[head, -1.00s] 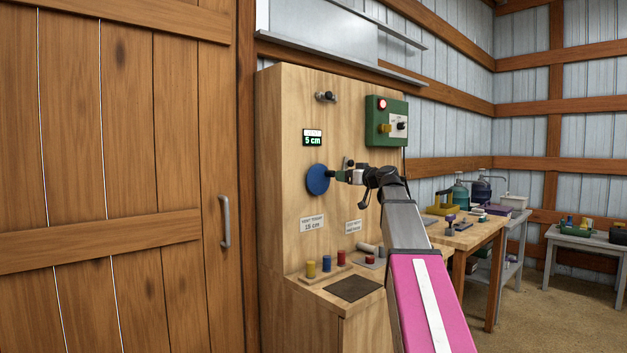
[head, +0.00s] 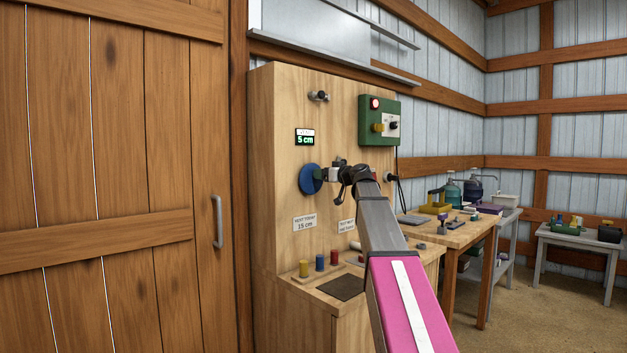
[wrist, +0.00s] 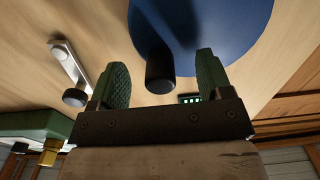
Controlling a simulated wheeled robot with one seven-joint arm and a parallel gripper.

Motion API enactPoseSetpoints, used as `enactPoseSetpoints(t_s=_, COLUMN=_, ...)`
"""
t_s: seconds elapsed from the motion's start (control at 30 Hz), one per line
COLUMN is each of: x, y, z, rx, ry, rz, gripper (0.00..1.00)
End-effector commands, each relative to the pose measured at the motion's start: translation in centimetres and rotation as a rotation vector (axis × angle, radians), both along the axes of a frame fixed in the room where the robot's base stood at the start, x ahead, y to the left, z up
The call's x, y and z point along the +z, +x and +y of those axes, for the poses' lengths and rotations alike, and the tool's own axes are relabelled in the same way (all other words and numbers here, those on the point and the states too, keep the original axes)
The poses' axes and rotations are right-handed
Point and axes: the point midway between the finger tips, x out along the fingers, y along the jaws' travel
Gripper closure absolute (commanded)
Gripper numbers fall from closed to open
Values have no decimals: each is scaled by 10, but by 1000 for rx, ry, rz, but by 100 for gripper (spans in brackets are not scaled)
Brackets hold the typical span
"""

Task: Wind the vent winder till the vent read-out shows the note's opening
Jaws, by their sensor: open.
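The vent winder is a blue disc (head: 310,179) on the front of the wooden panel, with a dark crank knob (wrist: 160,70) standing out from it. My gripper (head: 323,174) is at the disc's right side. In the wrist view my gripper (wrist: 162,60) is open, with one green finger on each side of the knob and gaps between. The vent read-out (head: 305,140) above the disc shows 5 cm in green. The note (head: 304,223) below the disc reads 15 cm, with "vent today" above it.
A green box (head: 379,121) with a lamp and knobs is at the panel's upper right. A small knob fitting (head: 318,96) is above the read-out. Coloured pegs (head: 320,263) stand on the ledge below. A wooden door (head: 110,180) is at left, a workbench (head: 455,235) at right.

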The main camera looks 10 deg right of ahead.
Motion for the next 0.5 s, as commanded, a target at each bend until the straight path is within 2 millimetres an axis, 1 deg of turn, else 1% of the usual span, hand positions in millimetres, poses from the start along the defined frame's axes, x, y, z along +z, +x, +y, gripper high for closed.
enactPoseSetpoints(t_s=0.13, x=0, y=0, z=0, rx=0, ry=0, rz=0, gripper=28)
enactPoseSetpoints(t_s=0.17, x=0, y=0, z=0, rx=0, ry=0, rz=0, gripper=31)
enactPoseSetpoints(t_s=0.2, x=0, y=0, z=0, rx=0, ry=0, rz=0, gripper=44)
enactPoseSetpoints(t_s=0.27, x=0, y=0, z=0, rx=0, ry=0, rz=0, gripper=63)
enactPoseSetpoints(t_s=0.3, x=0, y=0, z=0, rx=0, ry=0, rz=0, gripper=76)
enactPoseSetpoints(t_s=0.37, x=0, y=0, z=0, rx=0, ry=0, rz=0, gripper=96)
enactPoseSetpoints(t_s=0.5, x=0, y=0, z=0, rx=0, ry=5, rz=4, gripper=97)
